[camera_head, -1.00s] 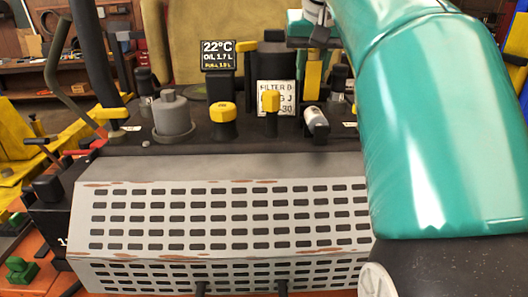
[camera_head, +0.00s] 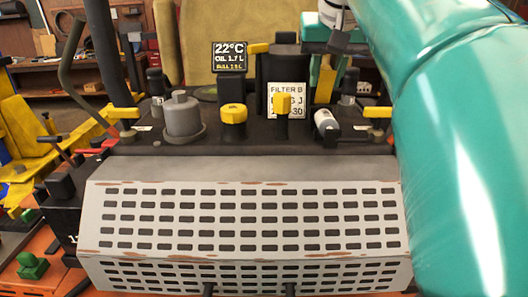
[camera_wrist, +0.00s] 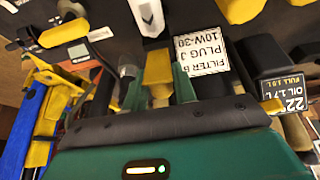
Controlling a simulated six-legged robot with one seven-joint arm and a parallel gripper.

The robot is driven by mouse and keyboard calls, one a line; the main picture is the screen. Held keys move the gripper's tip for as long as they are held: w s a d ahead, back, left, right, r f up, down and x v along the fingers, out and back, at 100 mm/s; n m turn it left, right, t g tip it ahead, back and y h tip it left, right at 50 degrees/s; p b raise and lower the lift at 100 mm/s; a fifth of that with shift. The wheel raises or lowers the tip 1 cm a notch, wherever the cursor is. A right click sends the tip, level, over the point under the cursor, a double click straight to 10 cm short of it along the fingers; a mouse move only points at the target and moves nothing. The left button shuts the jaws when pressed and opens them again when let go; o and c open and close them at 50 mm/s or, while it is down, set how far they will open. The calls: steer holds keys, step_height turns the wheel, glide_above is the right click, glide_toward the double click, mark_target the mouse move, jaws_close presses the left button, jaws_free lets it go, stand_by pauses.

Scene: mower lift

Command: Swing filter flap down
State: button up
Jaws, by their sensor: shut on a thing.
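My gripper (camera_head: 324,84) is at the right of the dark filter canister (camera_head: 283,66), behind the engine deck's front row of yellow knobs. In the wrist view my gripper (camera_wrist: 158,88) has its two green fingers on either side of a yellow handle (camera_wrist: 158,68) and is shut on it. The handle also shows as an upright yellow bar in the head view (camera_head: 326,82). A white filter label (camera_head: 286,100) is beside it and reads upside down in the wrist view (camera_wrist: 201,50). I cannot make out the flap plate itself; my gripper and arm hide part of that area.
A display (camera_head: 229,57) stands left of the canister. A grey capped cylinder (camera_head: 184,115), yellow knobs (camera_head: 233,116) and a white-and-grey cylinder (camera_head: 326,122) crowd the deck. A slotted grille (camera_head: 245,215) fronts it. My teal arm covers the right side.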

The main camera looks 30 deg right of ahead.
mark_target(329, 117)
steer(key=shift+s+a+f, duration=0.15)
steer(key=shift+s+a, duration=0.3)
steer(key=shift+s, duration=0.4)
steer(key=shift+s+a+f, duration=0.2)
steer(key=shift+s+f, duration=0.1)
steer(key=shift+s, duration=0.15)
steer(key=shift+s+a+f, duration=0.15)
steer(key=shift+s+f, duration=0.1)
steer(key=shift+s, duration=0.15)
steer(key=shift+s+a+f, duration=0.3)
steer(key=shift+s+f, duration=0.25)
steer(key=shift+f, duration=0.2)
steer(key=shift+s+a+f, duration=0.1)
steer(key=shift+s+f, duration=0.1)
steer(key=shift+f, duration=0.4)
steer(key=shift+s+a+f, duration=0.1)
steer(key=shift+s+f, duration=0.1)
steer(key=shift+f, duration=0.35)
steer(key=o, duration=0.8)
steer(key=shift+w, duration=0.1)
steer(key=shift+r, duration=0.1)
steer(key=shift+r, duration=0.1)
